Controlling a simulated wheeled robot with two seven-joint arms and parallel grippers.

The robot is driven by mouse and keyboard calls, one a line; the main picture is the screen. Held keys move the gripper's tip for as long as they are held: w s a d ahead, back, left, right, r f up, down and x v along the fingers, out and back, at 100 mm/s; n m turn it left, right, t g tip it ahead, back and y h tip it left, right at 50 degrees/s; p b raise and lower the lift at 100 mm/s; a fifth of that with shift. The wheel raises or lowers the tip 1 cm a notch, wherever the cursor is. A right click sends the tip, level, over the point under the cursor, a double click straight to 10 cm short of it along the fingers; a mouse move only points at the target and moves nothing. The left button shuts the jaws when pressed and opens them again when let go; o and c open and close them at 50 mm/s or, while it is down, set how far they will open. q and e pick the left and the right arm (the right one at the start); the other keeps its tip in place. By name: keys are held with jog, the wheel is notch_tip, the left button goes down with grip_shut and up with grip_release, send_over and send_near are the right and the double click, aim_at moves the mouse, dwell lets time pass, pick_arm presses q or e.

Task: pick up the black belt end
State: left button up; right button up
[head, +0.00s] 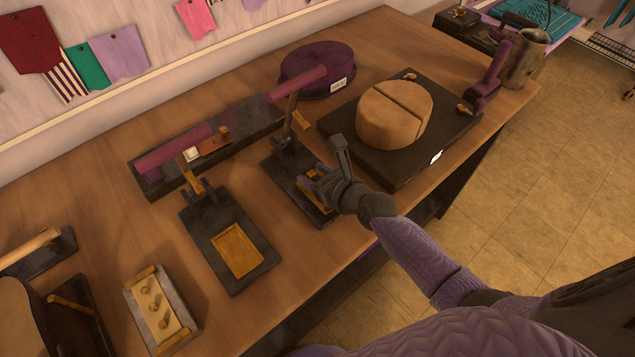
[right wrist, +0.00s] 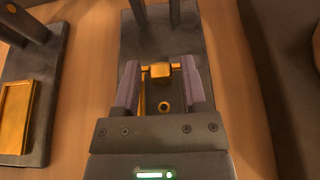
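I cannot make out a black belt end for certain in either view. My right gripper (head: 322,183) is over the front part of a dark press-like stand (head: 281,172) near the table's front edge. In the right wrist view its two purple fingers (right wrist: 160,66) are spread apart. A small gold block on a bar (right wrist: 160,71) and a small gold ring (right wrist: 164,106) show between them, on the dark base (right wrist: 160,38). I cannot tell whether the fingers touch anything. My left gripper is not in view.
A similar stand with a gold plate (head: 237,250) is to the left. A dark board with a split round tan block (head: 394,114) is to the right. Behind are a purple bar on a dark base (head: 175,152) and a purple round roll (head: 313,66). Bare wood (head: 115,230) shows at left.

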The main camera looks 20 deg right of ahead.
grip_shut()
jog(key=shift+r, duration=0.1)
